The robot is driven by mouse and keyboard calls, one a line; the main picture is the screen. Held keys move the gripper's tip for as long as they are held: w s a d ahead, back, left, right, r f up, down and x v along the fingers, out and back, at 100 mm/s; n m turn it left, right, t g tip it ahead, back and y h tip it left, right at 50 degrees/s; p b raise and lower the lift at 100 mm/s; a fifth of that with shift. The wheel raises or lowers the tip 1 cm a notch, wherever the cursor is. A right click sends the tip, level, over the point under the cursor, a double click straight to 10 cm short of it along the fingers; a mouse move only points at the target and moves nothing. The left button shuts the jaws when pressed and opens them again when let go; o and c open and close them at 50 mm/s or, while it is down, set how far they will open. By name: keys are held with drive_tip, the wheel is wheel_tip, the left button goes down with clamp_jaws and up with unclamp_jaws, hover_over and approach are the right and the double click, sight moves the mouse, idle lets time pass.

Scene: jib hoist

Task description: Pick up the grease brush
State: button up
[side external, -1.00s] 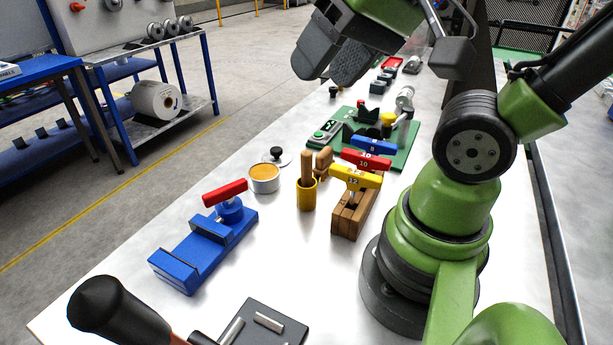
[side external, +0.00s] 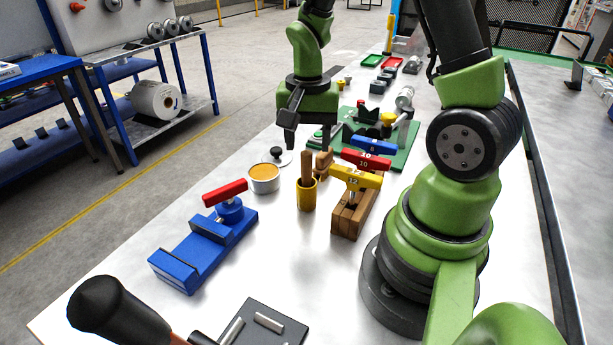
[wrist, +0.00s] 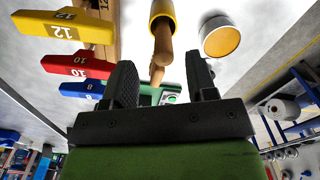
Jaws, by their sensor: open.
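The grease brush (side external: 306,167) stands upright, its wooden handle up, in a yellow cup (side external: 307,197) on the white bench. Its lower end is hidden in the cup. In the wrist view, the brush handle (wrist: 163,38) sticks out of the yellow cup (wrist: 164,9). My gripper (side external: 309,138) points down, open and empty, near the handle's top and apparently on its far side. In the wrist view, the two dark fingers of my gripper (wrist: 163,78) are spread, with the handle lying ahead of the gap between them.
A tin of orange grease (side external: 264,178) stands left of the cup. A wooden rack (side external: 350,218) with yellow, red and blue numbered T-handles stands close on the right. A second wooden piece (side external: 324,163) is just behind the cup. A blue vise (side external: 205,248) lies front left.

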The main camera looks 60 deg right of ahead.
sight(306, 166)
drive_tip(key=shift+w+d+f, duration=0.1)
drive_tip(key=shift+w+f, duration=0.05)
drive_tip(key=shift+f, duration=1.5)
drive_tip(key=shift+w+d+f, duration=0.1)
drive_tip(key=shift+f, duration=1.55)
clamp_jaws()
drive_tip(key=shift+r, duration=0.1)
drive_tip(key=shift+r, duration=4.95)
